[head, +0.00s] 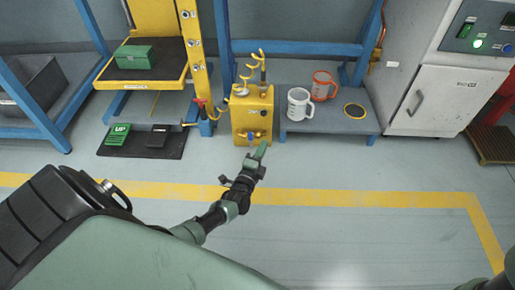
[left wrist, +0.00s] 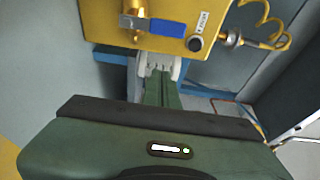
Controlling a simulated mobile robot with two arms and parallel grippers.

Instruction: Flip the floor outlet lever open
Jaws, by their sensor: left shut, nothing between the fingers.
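The yellow blower box (head: 252,112) stands on the floor against the blue bench. A blue lever (head: 251,136) is on its lower front. In the left wrist view the blue lever (left wrist: 167,27) lies about level, pointing right from a brass valve (left wrist: 133,22). My left gripper (head: 262,150) is just in front of the box, below and slightly right of the lever in the head view. Its green fingers (left wrist: 162,88) are shut and empty, and appear apart from the lever. My right gripper is out of view.
A black knob (left wrist: 195,43) with a small label sits right of the lever. A white mug (head: 299,104) and an orange mug (head: 323,86) stand on the low blue shelf to the right. The floor in front is clear.

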